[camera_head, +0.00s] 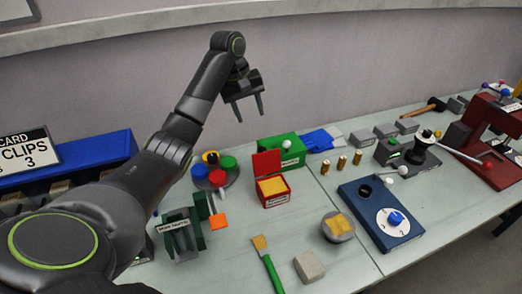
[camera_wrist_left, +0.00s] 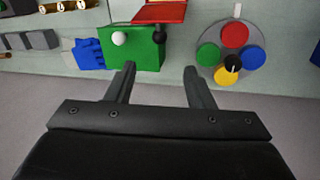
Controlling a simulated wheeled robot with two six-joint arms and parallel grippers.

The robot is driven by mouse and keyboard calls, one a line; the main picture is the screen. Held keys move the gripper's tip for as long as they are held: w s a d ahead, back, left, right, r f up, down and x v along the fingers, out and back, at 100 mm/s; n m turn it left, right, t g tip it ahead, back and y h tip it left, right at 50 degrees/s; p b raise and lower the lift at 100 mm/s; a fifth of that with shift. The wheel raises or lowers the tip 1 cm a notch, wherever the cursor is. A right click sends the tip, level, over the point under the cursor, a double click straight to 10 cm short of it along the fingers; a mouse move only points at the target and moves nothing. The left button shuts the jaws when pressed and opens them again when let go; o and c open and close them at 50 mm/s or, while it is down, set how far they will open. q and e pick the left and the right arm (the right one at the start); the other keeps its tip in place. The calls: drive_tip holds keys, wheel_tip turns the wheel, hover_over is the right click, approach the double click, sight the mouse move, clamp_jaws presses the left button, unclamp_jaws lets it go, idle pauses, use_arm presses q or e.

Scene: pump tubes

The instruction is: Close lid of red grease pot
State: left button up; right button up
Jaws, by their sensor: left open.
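The red grease pot (camera_head: 273,199) is a small red box with yellow content, standing on the workbench in the middle of the head view. Its red lid (camera_head: 267,163) stands raised at the back edge, open. In the left wrist view red parts of the pot (camera_wrist_left: 160,12) show at the top edge, cut off by the frame. My left gripper (camera_head: 248,116) is open and empty, in the air above and behind the pot, fingers pointing down. Its two fingers show apart in the left wrist view (camera_wrist_left: 162,82). My right gripper is not in view.
A green box (camera_head: 283,151) with a white knob stands right behind the pot. A disc with coloured knobs (camera_head: 214,173) is to its left. A brush (camera_head: 267,262), a grey block (camera_head: 309,266) and a round tin (camera_head: 338,229) lie in front. A blue panel (camera_head: 381,220) is to the right.

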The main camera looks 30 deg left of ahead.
use_arm(q)
approach(261, 147)
drive_tip(key=p+x, duration=0.1)
drive_tip(key=x, duration=0.8)
drive_tip(key=shift+d+f+p, duration=0.15)
drive_tip(key=shift+f+p, duration=0.15)
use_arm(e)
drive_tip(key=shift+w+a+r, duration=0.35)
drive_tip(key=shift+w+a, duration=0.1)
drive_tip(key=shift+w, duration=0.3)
use_arm(q)
drive_tip(key=shift+c, duration=0.3)
clamp_jaws()
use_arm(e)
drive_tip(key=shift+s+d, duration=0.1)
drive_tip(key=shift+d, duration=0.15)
